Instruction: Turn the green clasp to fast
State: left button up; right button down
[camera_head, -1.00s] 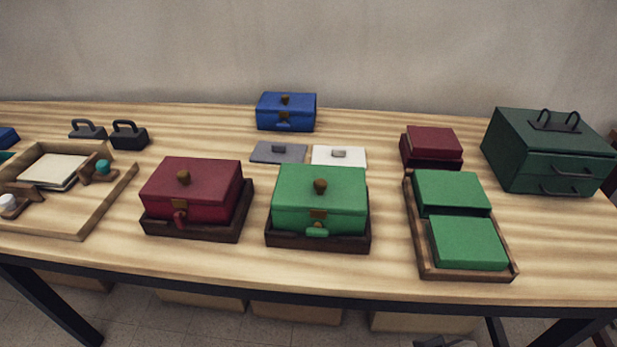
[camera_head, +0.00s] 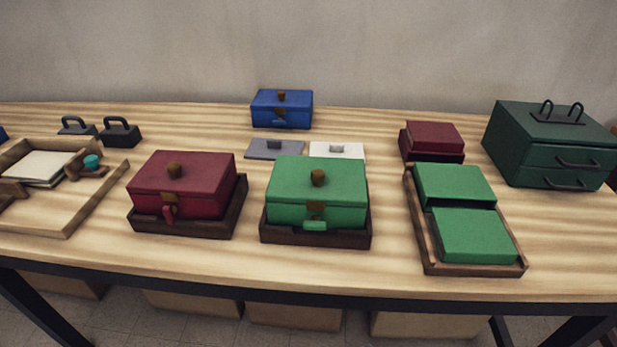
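The green box (camera_head: 316,190) sits closed in a dark wooden tray (camera_head: 316,237) at the middle front of the table, with a brown knob (camera_head: 318,177) on its lid. A brass plate (camera_head: 316,208) is on its front. The green clasp (camera_head: 315,226) lies level, crosswise, just below the brass plate. Neither of my grippers shows in the head view.
A red box (camera_head: 183,184) with its red clasp (camera_head: 169,215) hanging down stands to the left. A tray with green blocks (camera_head: 472,236) is at right, before a dark green drawer chest (camera_head: 550,145). A blue box (camera_head: 282,109) stands behind. Bare table lies in front.

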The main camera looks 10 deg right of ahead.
aim_at(315, 225)
jog(key=z, duration=2.75)
jog(key=k, duration=0.75)
jog(key=u, duration=1.75)
